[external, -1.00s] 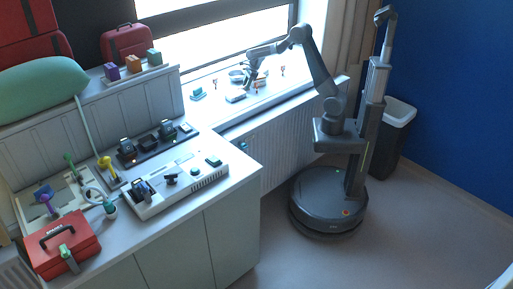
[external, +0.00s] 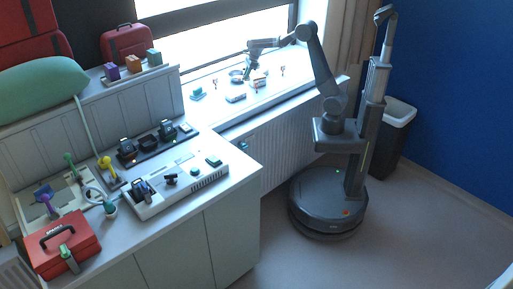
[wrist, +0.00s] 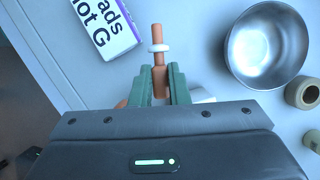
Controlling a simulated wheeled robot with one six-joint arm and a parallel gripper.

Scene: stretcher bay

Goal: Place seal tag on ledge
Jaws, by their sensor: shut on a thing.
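My gripper (wrist: 158,76) has its green fingers shut on a slim orange piece with a white collar (wrist: 157,48), which may be the seal tag. The piece sticks out beyond the fingertips over a pale surface. Its lower end is hidden between the fingers, so I cannot tell whether it touches the surface. In the external view my gripper (external: 248,74) is over the pale window ledge (external: 222,113), among small items. The held piece is too small to make out there.
In the wrist view a metal bowl (wrist: 266,46) stands at right, with a tan ring (wrist: 302,93) beside it. A white box with printed letters (wrist: 104,25) lies at upper left. The front strip of the ledge is clear.

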